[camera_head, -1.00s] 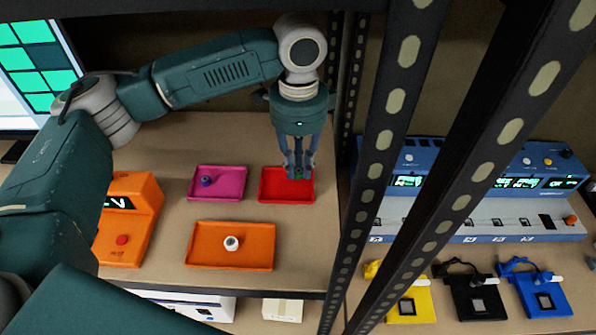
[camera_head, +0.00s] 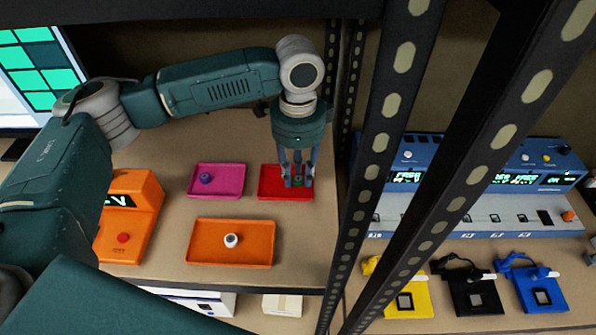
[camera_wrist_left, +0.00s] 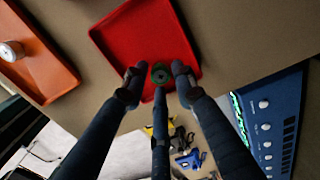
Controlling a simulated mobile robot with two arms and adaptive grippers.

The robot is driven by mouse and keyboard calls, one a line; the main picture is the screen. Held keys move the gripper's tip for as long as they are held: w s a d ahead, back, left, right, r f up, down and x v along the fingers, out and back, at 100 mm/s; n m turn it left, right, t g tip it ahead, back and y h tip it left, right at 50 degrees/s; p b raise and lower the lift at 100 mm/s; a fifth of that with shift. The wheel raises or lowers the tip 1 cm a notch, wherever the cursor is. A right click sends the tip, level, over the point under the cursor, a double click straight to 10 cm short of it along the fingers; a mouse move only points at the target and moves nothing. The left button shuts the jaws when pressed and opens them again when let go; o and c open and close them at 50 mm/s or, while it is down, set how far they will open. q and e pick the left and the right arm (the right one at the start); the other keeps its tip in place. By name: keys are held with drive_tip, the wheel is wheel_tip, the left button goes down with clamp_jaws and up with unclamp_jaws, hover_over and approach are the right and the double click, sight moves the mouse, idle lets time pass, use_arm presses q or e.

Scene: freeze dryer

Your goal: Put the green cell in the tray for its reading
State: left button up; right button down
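My left gripper (camera_head: 297,181) points down over the red tray (camera_head: 268,194). Its fingers are spread, with the small round green cell (camera_head: 298,179) between them. In the left wrist view the green cell (camera_wrist_left: 161,74) sits by the near edge of the red tray (camera_wrist_left: 140,40), with gaps between it and the side fingertips of my left gripper (camera_wrist_left: 158,84). The cell appears to rest in the tray, though the fingers partly hide it. A purple cell (camera_head: 206,178) is in the magenta tray (camera_head: 228,188). A white cell (camera_head: 231,240) is in the orange tray (camera_head: 255,256). My right gripper is out of view.
An orange meter (camera_head: 138,205) stands left of the trays. A black perforated shelf post (camera_head: 392,130) rises to the right. Beyond it are a blue instrument (camera_head: 460,185) and yellow (camera_head: 405,303), black (camera_head: 475,297) and blue (camera_head: 540,292) fixtures. Bare shelf lies between the trays.

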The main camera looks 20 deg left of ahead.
sight(298, 178)
use_arm(q)
wheel_tip(298, 178, up, 12)
drive_tip(key=b, duration=0.2)
drive_tip(key=shift+b, duration=0.4)
